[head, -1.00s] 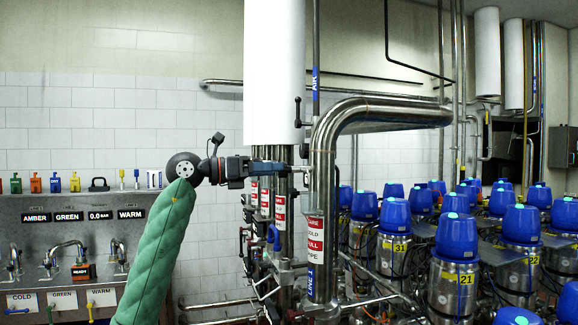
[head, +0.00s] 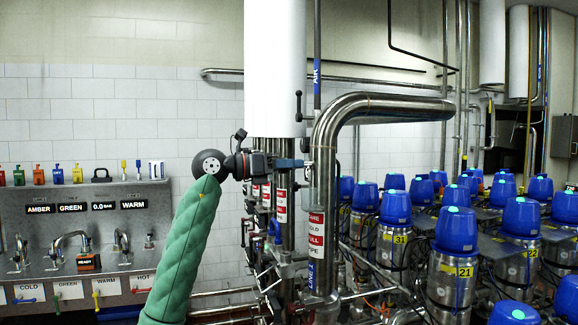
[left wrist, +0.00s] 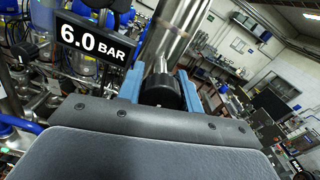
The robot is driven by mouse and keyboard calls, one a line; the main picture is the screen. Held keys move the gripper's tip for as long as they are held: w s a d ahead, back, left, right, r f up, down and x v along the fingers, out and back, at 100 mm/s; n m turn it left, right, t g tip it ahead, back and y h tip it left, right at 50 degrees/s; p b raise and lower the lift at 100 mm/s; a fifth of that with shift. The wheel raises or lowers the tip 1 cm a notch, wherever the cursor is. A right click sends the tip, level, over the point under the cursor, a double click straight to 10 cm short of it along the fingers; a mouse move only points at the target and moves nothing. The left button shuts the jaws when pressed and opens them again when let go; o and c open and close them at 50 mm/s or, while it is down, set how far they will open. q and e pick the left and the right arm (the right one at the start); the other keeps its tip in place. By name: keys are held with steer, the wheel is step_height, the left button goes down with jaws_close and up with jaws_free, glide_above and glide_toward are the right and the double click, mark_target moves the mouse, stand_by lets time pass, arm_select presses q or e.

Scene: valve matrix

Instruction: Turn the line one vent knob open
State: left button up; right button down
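The line one pipe (head: 322,200) is a thick steel pipe with red and white labels and a blue "LINE 1" tag, right of centre. My left gripper (head: 305,164) reaches in from the left to its upper part. In the left wrist view, a round black vent knob (left wrist: 160,92) sits between the two blue fingers (left wrist: 160,88) at the pipe. The fingers lie close along both its sides with no clear gap, and look shut on it. In the head view the knob is hidden by the gripper. My right gripper is not in view.
A display (left wrist: 95,40) reading 6.0 BAR stands beside the gripper. A white column (head: 274,70) hangs just behind it. Several blue-topped valves (head: 456,230) crowd the right. A steel panel (head: 75,225) with taps and small coloured items is at the left.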

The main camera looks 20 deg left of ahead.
arm_select(q)
steer(key=c, duration=0.4)
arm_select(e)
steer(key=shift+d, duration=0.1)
